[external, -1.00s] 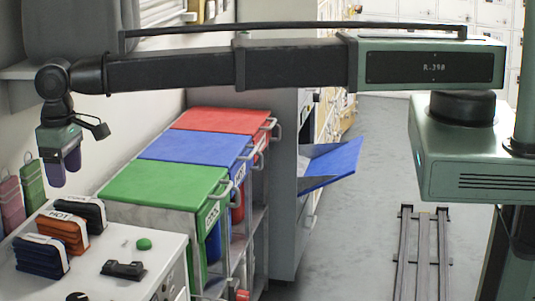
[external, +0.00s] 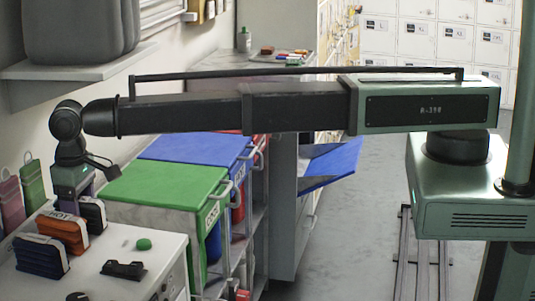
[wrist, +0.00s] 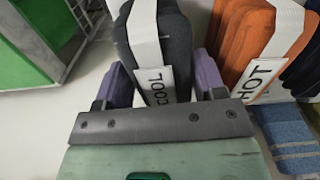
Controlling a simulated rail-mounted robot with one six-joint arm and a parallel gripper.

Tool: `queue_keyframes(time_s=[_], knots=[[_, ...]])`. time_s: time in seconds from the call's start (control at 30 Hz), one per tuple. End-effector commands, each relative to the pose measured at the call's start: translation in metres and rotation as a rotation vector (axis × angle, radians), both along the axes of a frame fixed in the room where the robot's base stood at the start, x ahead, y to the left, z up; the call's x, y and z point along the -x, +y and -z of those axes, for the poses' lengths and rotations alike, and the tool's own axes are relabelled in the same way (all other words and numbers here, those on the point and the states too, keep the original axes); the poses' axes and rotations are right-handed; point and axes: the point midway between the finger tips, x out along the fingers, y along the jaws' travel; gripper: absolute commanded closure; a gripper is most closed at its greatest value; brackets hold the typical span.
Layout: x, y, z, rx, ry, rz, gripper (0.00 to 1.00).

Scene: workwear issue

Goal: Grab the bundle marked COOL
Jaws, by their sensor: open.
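The bundle marked COOL is dark grey with a white band and a white tag, and fills the top middle of the wrist view (wrist: 178,45). In the external view it is the dark bundle (external: 94,216) at the back of the row on the white cabinet top. My gripper (wrist: 160,76) is open, with one purple finger on each side of this bundle; I cannot tell whether they touch it. In the external view my gripper (external: 84,192) is just above and behind the bundle, its fingertips partly hidden.
The orange bundle marked HOT (external: 63,233) stands close beside it, with a navy bundle (external: 40,257) nearer the camera. A green knob (external: 144,244) and a black device (external: 123,269) lie on the cabinet top. Green (external: 165,183) and blue (external: 195,148) bins stand behind.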

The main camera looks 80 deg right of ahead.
Motion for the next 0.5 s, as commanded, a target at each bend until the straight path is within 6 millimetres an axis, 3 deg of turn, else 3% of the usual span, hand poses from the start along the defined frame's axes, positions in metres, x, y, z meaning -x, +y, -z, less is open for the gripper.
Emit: queue_keyframes(time_s=[0.03, 0.07, 0.3, 0.5], knots=[[0.0000, 0.0000, 0.0199, 0.000, 0.000, 0.000, 0.36], [0.0000, 0.0000, 0.0224, 0.000, 0.000, 0.000, 0.36], [0.0000, -0.0001, 0.0184, 0.000, 0.000, 0.000, 0.36], [0.0001, -0.0001, 0.0183, 0.000, 0.000, 0.000, 0.67]])
